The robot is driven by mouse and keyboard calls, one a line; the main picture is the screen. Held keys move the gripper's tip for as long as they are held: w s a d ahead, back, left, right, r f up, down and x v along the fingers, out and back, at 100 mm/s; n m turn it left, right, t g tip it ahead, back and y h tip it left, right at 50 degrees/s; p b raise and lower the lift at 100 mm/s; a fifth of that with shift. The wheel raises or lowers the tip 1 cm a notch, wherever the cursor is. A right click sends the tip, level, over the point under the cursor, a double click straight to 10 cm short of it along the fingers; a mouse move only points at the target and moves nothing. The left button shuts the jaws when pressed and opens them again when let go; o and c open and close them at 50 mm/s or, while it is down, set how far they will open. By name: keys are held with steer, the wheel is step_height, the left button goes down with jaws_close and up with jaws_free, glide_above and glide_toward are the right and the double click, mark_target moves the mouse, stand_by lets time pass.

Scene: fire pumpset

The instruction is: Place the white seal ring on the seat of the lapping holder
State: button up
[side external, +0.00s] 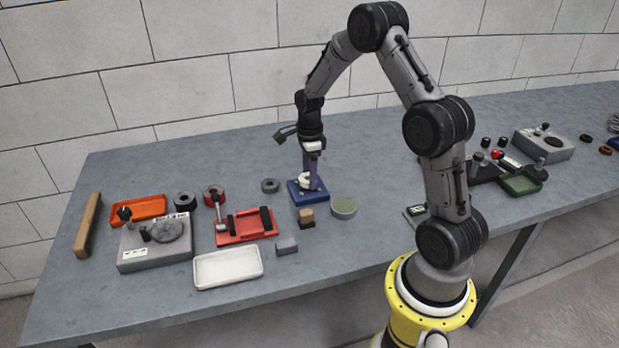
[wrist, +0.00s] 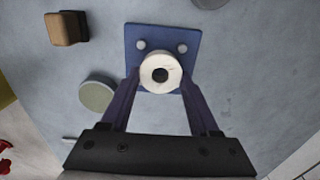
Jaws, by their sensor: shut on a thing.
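The white seal ring (wrist: 149,80) has a dark round centre in the wrist view. My gripper (wrist: 160,82) is shut on the ring, one purple finger on each side. In the side view the ring (side external: 304,182) shows pale between the fingers, low over the blue base (side external: 296,196). My gripper (side external: 310,180) points straight down there. The ring hides the seat, so I cannot tell whether it touches it.
A green round disc (side external: 343,207) and a wooden block (side external: 307,219) stand close in front of the base. A grey ring (side external: 270,185) lies left of it. A red fixture (side external: 245,228), white tray (side external: 228,267) and grey machine (side external: 152,248) are further left. Bench right of the base is mostly clear.

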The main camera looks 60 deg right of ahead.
steer(key=shift+f, duration=0.65)
steer(key=o, duration=1.4)
steer(key=shift+f, duration=0.15)
